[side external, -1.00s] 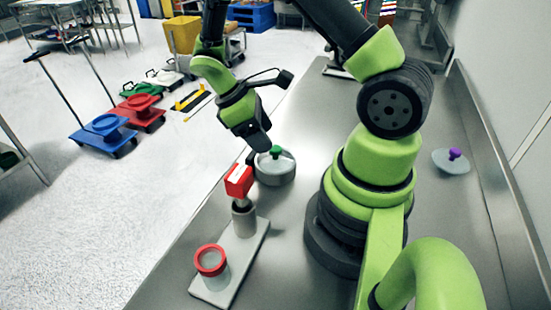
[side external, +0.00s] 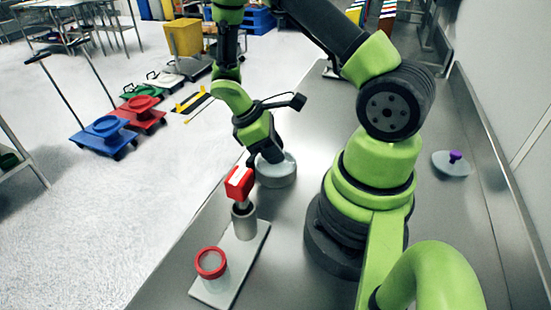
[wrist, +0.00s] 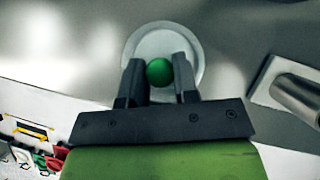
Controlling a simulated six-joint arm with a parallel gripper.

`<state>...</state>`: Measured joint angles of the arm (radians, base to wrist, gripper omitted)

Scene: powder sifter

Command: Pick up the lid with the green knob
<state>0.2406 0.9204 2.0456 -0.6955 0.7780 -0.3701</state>
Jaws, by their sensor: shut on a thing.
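The grey lid with the green knob sits on a round grey pot on the metal bench. In the wrist view the green knob (wrist: 160,72) is between my two fingers, and the round lid (wrist: 150,45) shows around and beyond it. My gripper (wrist: 160,80) is shut on the knob. In the side view the pot (side external: 277,175) stands below my gripper (side external: 263,155), which hides the green knob there. I cannot tell from these views whether the lid is clear of the pot.
A stand (side external: 236,262) with a red-topped device (side external: 239,183) and a red-rimmed cup (side external: 210,262) lies close in front of the pot. A second lid with a purple knob (side external: 455,156) lies at the right of the bench, beyond my arm's base.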

